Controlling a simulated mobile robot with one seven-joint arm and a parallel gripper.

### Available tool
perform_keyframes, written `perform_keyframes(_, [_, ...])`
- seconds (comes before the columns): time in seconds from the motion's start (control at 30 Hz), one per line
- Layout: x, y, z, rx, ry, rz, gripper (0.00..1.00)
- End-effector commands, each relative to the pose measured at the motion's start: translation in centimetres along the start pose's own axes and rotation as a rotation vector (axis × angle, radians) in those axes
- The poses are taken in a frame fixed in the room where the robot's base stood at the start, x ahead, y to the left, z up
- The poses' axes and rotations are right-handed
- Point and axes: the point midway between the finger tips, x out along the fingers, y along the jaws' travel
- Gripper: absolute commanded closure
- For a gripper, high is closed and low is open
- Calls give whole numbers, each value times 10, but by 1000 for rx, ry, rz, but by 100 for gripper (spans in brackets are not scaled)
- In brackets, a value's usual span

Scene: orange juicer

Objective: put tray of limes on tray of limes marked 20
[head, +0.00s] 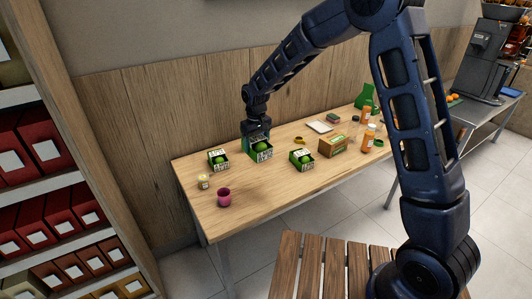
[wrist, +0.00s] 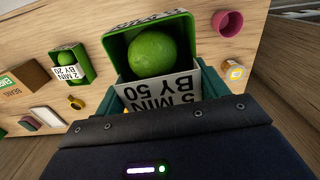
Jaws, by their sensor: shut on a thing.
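My gripper (head: 257,137) is shut on a green tray (head: 262,156) with a lime in it, at the left part of the wooden table. In the wrist view this tray (wrist: 158,88) has a white label reading "5 MIN BY 50", and my teal fingers sit on either side of it. I cannot tell whether it is clear of the table. The tray marked "2 MIN BY 20" (wrist: 71,66) holds limes and stands apart; in the head view it is to the right of my gripper (head: 302,161).
A purple cup (head: 224,197) and a small yellow-labelled jar (head: 203,182) stand at the table's left front. A yellow item (head: 300,139) lies behind the 20 tray. A brown and green box (head: 332,147) and orange bottles (head: 368,140) stand to its right.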

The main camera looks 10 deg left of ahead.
Motion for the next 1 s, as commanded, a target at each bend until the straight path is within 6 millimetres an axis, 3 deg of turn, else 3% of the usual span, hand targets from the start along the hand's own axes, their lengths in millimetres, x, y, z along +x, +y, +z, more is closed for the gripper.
perform_keyframes(0.17, [-12, 32, -10, 11, 2, 1, 55])
perform_keyframes(0.47, [-39, 139, -30, 30, 3, 1, 55])
perform_keyframes(0.7, [-61, 224, -31, 43, 3, 2, 55])
perform_keyframes(0.83, [-69, 255, -29, 46, 2, 2, 55])
perform_keyframes(1.0, [-74, 276, -27, 47, 1, 1, 55])
